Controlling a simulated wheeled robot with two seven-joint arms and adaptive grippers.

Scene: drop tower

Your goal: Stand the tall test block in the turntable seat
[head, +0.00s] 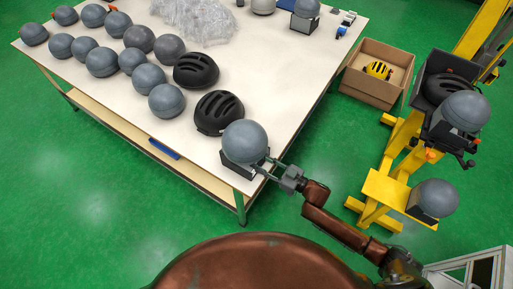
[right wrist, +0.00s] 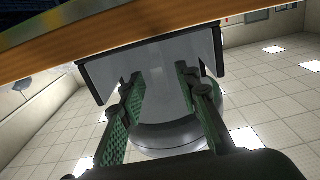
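I cannot make out for sure which thing is the tall test block or the turntable seat. My right gripper (head: 268,168) is at the near right corner of the white table (head: 285,95), by a grey ball (head: 245,142) on a grey and black base (head: 236,168). In the right wrist view the picture is upside down. There the gripper (right wrist: 158,75) has its two green-padded fingers apart in front of the base (right wrist: 160,52), with the ball (right wrist: 170,137) beyond; contact is unclear. My left gripper is out of view.
Several grey balls (head: 102,61) and two black helmets (head: 219,112) cover the table's left and middle. A yellow stand (head: 388,200) at right carries grey balls (head: 435,198) on dark bases. A cardboard box (head: 366,88) holds a yellow helmet (head: 378,70). Green floor lies between.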

